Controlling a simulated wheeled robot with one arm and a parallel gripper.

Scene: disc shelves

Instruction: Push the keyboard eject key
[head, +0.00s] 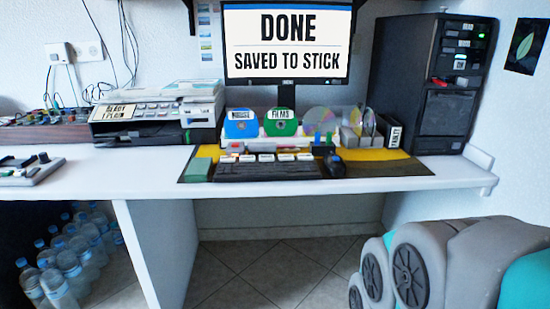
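The black keyboard (268,171) lies near the front edge of the white desk (420,184), below the monitor. A row of larger white keys with dark marks runs along its back edge. Their labels are too small to read, so I cannot tell which is the eject key. The monitor (286,44) reads "DONE" and "SAVED TO STICK". My gripper is not in view; only grey and teal parts of my arm show at lower right.
A mouse (334,166) lies right of the keyboard. A printer (160,110) stands left. Bottles (72,268) crowd under the desk.

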